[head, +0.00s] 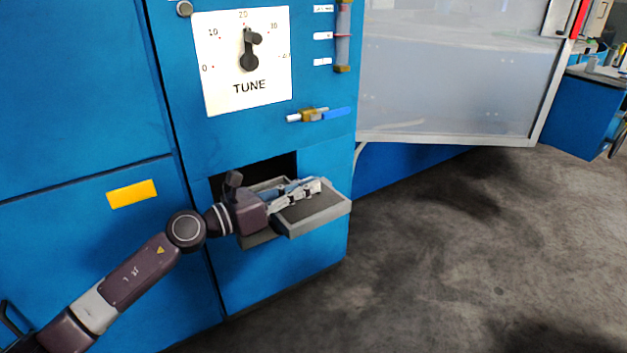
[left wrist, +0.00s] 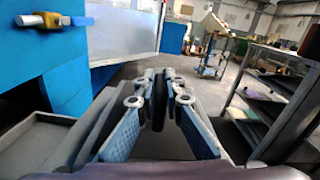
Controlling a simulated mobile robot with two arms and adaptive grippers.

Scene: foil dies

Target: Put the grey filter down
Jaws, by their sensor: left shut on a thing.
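The grey filter (head: 318,222) looks like a shallow tray with a light rim and a darker inside. In the head view it sticks out in front of a dark opening in the blue cabinet; whether anything supports it is not clear. My left gripper (head: 312,187) reaches over it from the left and is shut on it. In the left wrist view the fingers (left wrist: 158,95) close on a thin dark upright part, with the filter's grey rim (left wrist: 22,160) showing at the left. The fingers hide part of the filter. My right gripper is not in view.
The blue cabinet (head: 185,130) carries a TUNE dial (head: 248,55) and a valve with a blue handle (head: 325,114) above the opening (head: 288,165). A pale panel (head: 455,75) stands to the right. The grey floor (head: 480,240) is clear. A shelf rack (left wrist: 285,95) shows at right in the wrist view.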

